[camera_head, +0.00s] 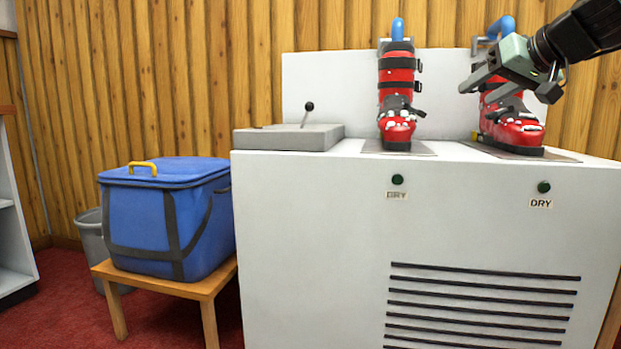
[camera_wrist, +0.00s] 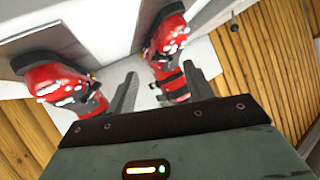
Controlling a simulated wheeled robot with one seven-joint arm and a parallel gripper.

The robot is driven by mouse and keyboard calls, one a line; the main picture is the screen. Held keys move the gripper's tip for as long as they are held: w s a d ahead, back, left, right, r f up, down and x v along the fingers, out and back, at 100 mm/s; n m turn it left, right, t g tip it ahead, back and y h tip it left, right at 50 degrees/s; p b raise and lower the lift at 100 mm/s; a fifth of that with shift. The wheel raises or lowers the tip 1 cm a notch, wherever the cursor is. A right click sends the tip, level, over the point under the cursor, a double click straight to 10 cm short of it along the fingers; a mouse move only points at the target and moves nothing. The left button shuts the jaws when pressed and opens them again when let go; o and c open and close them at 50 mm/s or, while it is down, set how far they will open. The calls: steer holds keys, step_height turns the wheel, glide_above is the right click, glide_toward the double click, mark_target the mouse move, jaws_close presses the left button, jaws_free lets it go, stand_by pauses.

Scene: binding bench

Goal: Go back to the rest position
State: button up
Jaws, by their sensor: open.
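My gripper (camera_head: 478,103) is at the upper right of the head view, in front of the right red ski boot (camera_head: 515,128) and partly hiding it. Its two fingers are apart, and in the wrist view (camera_wrist: 160,88) nothing is gripped between them. The left red ski boot (camera_head: 397,95) stands upright on the white cabinet, clear of the gripper. Both boots stand on grey plates below blue hooked tubes. In the wrist view one boot (camera_wrist: 65,88) is left of the fingers, and part of the other boot (camera_wrist: 168,38) shows beyond the gap between them.
The white cabinet (camera_head: 300,240) has two green DRY buttons and a grey block (camera_head: 288,138) with a black-knobbed lever. A blue cooler bag (camera_head: 150,225) sits on a wooden stool (camera_head: 210,290) at left. A grey bin (camera_head: 90,235) is behind it. A wooden wall stands behind the cabinet.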

steer(key=s+a+f+n+g+p, duration=0.1)
steer(key=s+a+f+g+p, duration=0.4)
steer(key=a, duration=0.4)
steer(key=s+a+f+n+g+p, duration=0.2)
steer(key=s+a+f+p, duration=0.1)
steer(key=s+a+f, duration=0.5)
steer(key=s+a+f+n+g+h+p, duration=0.1)
steer(key=s+f+g+p, duration=0.15)
steer(key=s, duration=0.55)
steer(key=s+f+n+g+h+p, duration=0.1)
steer(key=s+n+p, duration=0.1)
steer(key=s+p, duration=0.35)
steer(key=s+a+f+n+g+h+p, duration=0.1)
steer(key=s+f+g+h+p, duration=0.1)
steer(key=s, duration=0.7)
step_height(320, 180, up, 37)
steer(key=p, duration=3.6)
steer(key=shift+f, duration=0.15)
steer(key=shift+a, duration=0.1)
